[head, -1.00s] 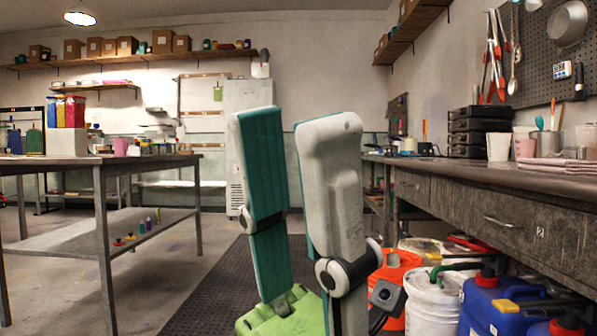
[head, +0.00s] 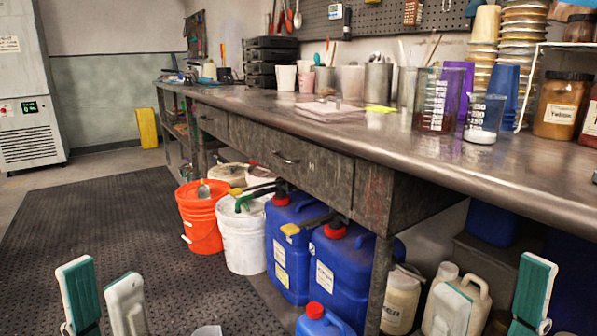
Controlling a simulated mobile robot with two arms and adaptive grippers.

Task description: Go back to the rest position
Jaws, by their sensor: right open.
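My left gripper (head: 101,276) points up at the lower left of the head view, over the black floor mat. Its two fingers, white with teal, stand a little apart with nothing seen between them. My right gripper (head: 496,278) is at the lower right, in front of the space under the bench. Its fingers stand wide apart and I see nothing held in it. Most of both arms is out of the picture.
A grey metal bench (head: 290,115) runs along the right, holding cups and jars. Under it stand an orange bucket (head: 201,225), a white bucket (head: 242,243), blue canisters (head: 345,272) and pale jugs (head: 401,301). The black mat (head: 90,215) is clear on the left.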

